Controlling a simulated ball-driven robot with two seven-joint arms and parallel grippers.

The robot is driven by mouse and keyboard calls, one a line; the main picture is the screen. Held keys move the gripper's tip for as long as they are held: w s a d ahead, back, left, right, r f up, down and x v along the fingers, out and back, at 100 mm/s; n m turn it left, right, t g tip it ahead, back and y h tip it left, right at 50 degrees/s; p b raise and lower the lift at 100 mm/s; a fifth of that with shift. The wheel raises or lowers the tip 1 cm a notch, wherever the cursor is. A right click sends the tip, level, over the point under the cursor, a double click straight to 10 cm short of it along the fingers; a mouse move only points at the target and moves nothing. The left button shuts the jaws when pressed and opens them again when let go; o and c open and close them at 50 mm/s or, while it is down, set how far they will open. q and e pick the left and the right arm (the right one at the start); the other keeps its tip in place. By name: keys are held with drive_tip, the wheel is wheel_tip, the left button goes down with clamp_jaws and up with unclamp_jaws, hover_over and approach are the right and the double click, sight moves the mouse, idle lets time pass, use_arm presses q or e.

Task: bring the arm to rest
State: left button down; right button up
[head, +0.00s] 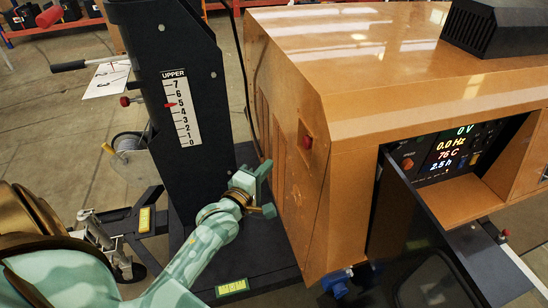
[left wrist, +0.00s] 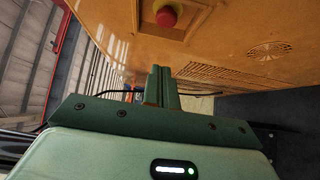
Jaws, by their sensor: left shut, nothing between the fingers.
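My left arm (head: 195,250) comes in from the lower left in the head view, pale green. My left gripper (head: 264,172) is at its end, close to the left end of the orange housing; I cannot tell whether it touches. In the left wrist view its two fingers (left wrist: 161,86) are together, shut and empty. A red button (head: 307,142) on the housing is to the right of and above the gripper in the head view. It also shows in the left wrist view (left wrist: 166,15), beyond the fingertips. My right gripper is not in view.
The orange housing (head: 350,60) fills the right side. Its dark door (head: 425,235) stands open beside a lit panel (head: 455,150) reading 0 V and 0.0 Hz. A dark mast (head: 165,40) with a numbered scale (head: 182,110) rises behind my left arm. Open floor (head: 35,110) lies left.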

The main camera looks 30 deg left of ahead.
use_arm(q)
drive_tip(key=shift+s+d, duration=0.2)
drive_tip(key=shift+s, duration=0.25)
idle(0.3)
